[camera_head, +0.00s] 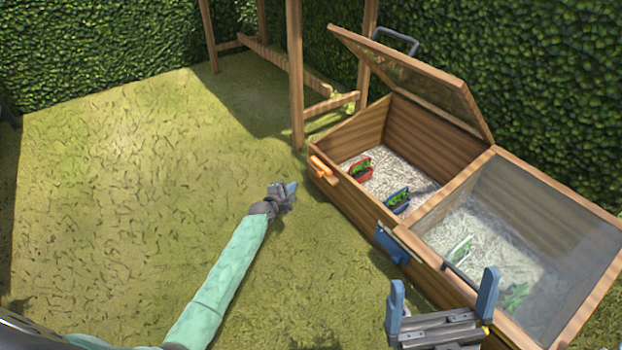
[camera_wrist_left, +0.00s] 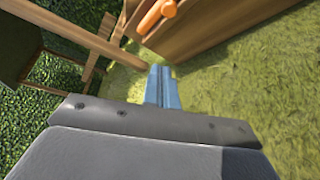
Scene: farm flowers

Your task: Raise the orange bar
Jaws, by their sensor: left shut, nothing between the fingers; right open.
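The orange bar (camera_head: 323,166) is on the left end of the front wall of the wooden planter box (camera_head: 376,206). In the left wrist view the orange bar (camera_wrist_left: 157,16) shows near the top, partly cut off by the frame edge. My left gripper (camera_head: 291,188) is shut and empty, a little to the left of the bar and apart from it. Its blue fingers (camera_wrist_left: 162,86) are together in the left wrist view, below the bar. My right gripper (camera_head: 441,300) is open and empty, in front of the box's right half.
The left lid (camera_head: 420,80) with its grey handle stands raised; the right glass lid (camera_head: 530,225) is down. A red pot (camera_head: 361,170) and a blue pot (camera_head: 397,202) stand inside. A blue block (camera_head: 391,245) is on the front wall. Open grass lies left.

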